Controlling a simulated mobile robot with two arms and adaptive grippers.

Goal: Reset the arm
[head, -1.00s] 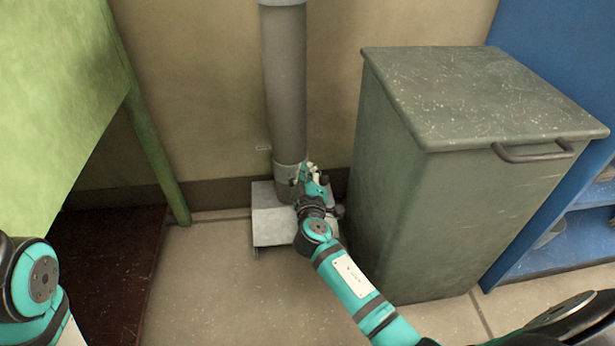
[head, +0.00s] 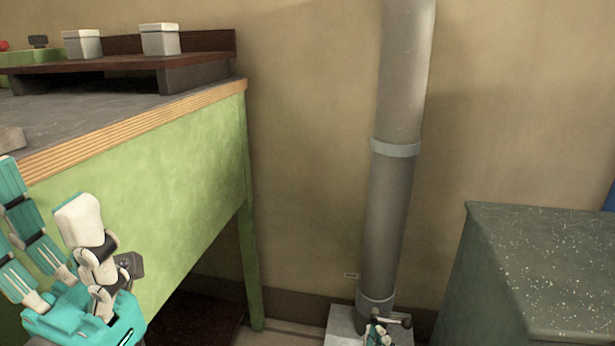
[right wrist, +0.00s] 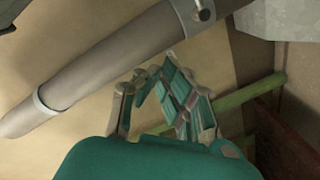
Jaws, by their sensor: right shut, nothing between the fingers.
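My right gripper (head: 376,336) shows only in part at the bottom edge of the head view, in front of the foot of a grey vertical pipe (head: 385,230). In the right wrist view (right wrist: 158,75) its segmented teal and grey fingers are drawn in, with nothing between them. The pipe (right wrist: 110,65) and wall are behind them. Most of my right arm is out of view. My left gripper (head: 42,195) is large at the lower left, in front of the green bench. Its fingers point up and stand apart, empty.
The green bench (head: 170,200) fills the left, with a dark raised shelf (head: 110,62) bearing two whitish cups (head: 160,39). A grey-green bin (head: 535,270) stands right of the pipe. A small knobbed handle (head: 405,321) sticks out at the pipe's foot.

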